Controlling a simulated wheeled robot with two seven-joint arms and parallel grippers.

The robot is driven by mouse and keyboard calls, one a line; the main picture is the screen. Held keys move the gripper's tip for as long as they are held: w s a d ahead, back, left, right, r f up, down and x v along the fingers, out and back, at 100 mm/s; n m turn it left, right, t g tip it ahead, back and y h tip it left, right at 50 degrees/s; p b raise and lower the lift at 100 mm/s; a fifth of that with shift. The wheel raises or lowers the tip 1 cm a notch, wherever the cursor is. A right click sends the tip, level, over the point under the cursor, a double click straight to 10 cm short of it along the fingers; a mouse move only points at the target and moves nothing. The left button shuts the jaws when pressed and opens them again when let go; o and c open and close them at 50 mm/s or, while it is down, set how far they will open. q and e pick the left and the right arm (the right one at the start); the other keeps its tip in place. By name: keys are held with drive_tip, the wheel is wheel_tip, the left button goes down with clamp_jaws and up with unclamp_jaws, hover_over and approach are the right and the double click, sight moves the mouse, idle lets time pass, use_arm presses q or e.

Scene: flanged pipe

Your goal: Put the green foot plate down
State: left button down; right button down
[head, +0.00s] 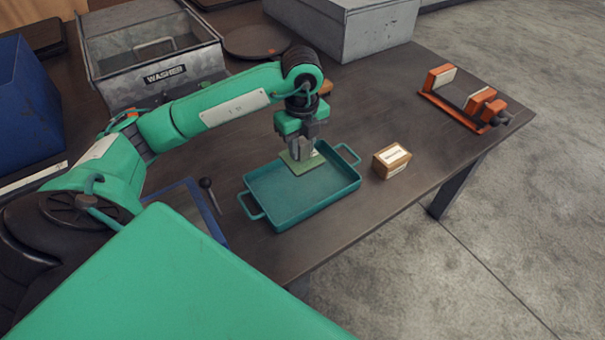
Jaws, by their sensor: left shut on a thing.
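The green foot plate (301,164) is a small, flat, light green square in the head view. My left gripper (302,150) points down and is shut on it. The plate is over the far part of a teal tray (290,207) with a handle at each end. I cannot tell whether the plate touches the tray floor or hangs just above it. The gripper hides part of the plate. The rest of the tray looks empty. My right gripper is not in view.
A small cardboard box (391,160) stands right of the tray. An orange clamp (465,97) sits near the table's right end. A grey washer bin (150,50) and a grey case (345,28) stand at the back. Bare table (400,110) lies between box and clamp.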

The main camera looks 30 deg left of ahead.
use_arm(q)
wheel_tip(320, 180, down, 10)
idle(0.5)
drive_tip(key=shift+f, duration=0.1)
drive_tip(key=c, duration=1.1)
unclamp_jaws()
drive_tip(key=shift+s, duration=0.1)
wheel_tip(320, 180, up, 12)
drive_tip(key=shift+r, duration=0.15)
